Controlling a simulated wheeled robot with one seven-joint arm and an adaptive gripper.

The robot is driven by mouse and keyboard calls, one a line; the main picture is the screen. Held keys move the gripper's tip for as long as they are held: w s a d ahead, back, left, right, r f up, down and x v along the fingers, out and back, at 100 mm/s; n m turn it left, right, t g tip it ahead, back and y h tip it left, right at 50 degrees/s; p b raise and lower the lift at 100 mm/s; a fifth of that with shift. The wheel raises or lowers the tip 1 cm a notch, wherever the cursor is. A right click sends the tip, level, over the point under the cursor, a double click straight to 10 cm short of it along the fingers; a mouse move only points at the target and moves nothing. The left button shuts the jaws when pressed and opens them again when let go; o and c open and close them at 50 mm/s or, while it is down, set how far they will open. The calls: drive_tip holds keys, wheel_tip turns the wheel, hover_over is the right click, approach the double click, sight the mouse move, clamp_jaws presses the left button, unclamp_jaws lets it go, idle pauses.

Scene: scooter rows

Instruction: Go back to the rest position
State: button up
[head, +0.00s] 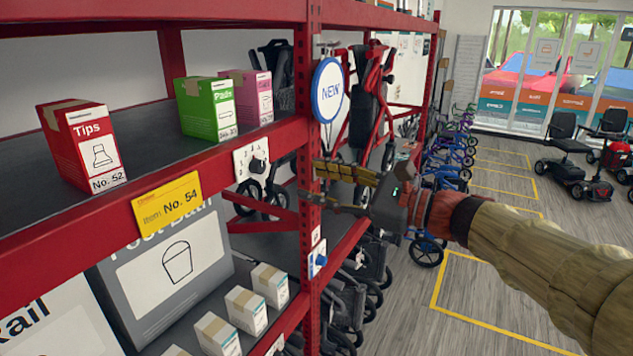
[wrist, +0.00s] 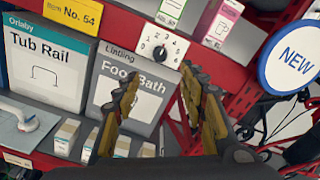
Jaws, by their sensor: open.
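My gripper (head: 318,190) is open and empty in the head view, reaching in from the right beside the red shelf post. Its two yellow-padded fingers also show spread apart in the wrist view (wrist: 163,112). A white dial plate with a dark knob (head: 258,165) sits on the shelf edge, left of the fingertips and apart from them in the head view. In the wrist view the dial (wrist: 160,52) lies beyond the gap between the fingers, with numbers around the knob.
The red shelf (head: 225,155) holds a red Tips box (head: 82,147), a green Pads box (head: 207,108) and a pink box (head: 251,97). A yellow No. 54 tag (head: 167,213) hangs on its edge. A round NEW sign (head: 328,90) is on the post. Open floor (head: 410,315) lies right.

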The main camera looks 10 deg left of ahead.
drive_tip(key=s+d+f+n+g+h+b, duration=0.1)
drive_tip(key=s+d+f+n+h, duration=0.15)
drive_tip(key=f, duration=0.55)
drive_tip(key=s+d+f+n+g+h, duration=0.1)
drive_tip(key=s+d+f+n+h, duration=0.2)
drive_tip(key=f, duration=0.4)
drive_tip(key=s+d+f+n+g+h+b, duration=0.1)
drive_tip(key=s+f+n+h, duration=0.1)
drive_tip(key=s+f+n, duration=0.45)
drive_tip(key=s+d+f+n+t+h+b, duration=0.1)
drive_tip(key=s+d+f+n+h+b, duration=0.1)
drive_tip(key=s+d+f+h+b, duration=0.2)
drive_tip(key=s+d+f+n+h+b, duration=0.3)
drive_tip(key=s+d+f+h+b, duration=0.2)
drive_tip(key=s+d+f+b, duration=0.5)
drive_tip(key=d+f, duration=0.5)
drive_tip(key=f, duration=0.1)
drive_tip(key=shift+t, duration=0.4)
